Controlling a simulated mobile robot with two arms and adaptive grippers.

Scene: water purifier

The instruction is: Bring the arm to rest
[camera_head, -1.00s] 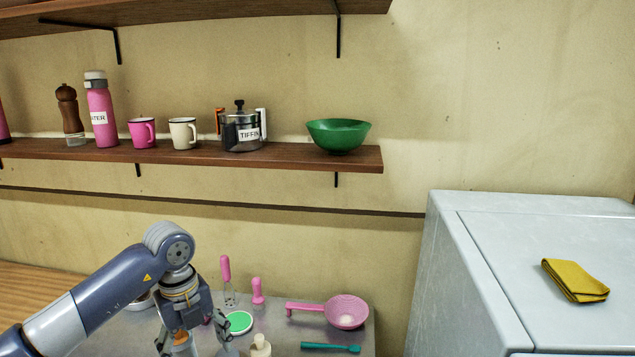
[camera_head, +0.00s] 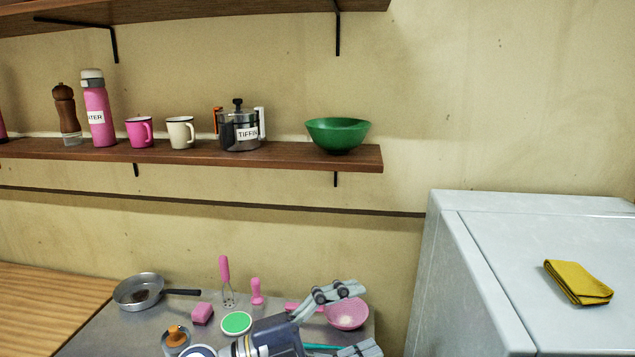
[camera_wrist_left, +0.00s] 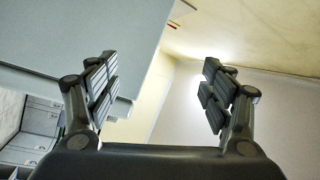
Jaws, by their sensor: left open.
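My left gripper (camera_head: 352,320) is low in the head view, over the grey counter, with its fingers pointing to the right. It is open, and I see nothing between its fingers. One finger overlaps the pink strainer (camera_head: 347,314) in the picture; I cannot tell how far apart they are. In the left wrist view my left gripper (camera_wrist_left: 160,88) shows two spread fingers with only wall and large pale surfaces beyond. Most of my left arm is below the head view's edge. My right gripper is not in view.
The counter holds a frying pan (camera_head: 140,291), a pink block (camera_head: 202,313), a green-topped round item (camera_head: 236,322) and pink-handled tools (camera_head: 225,270). A shelf (camera_head: 200,155) with a green bowl (camera_head: 338,134) hangs above. A grey cabinet (camera_head: 535,230) with a yellow cloth (camera_head: 578,282) stands right.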

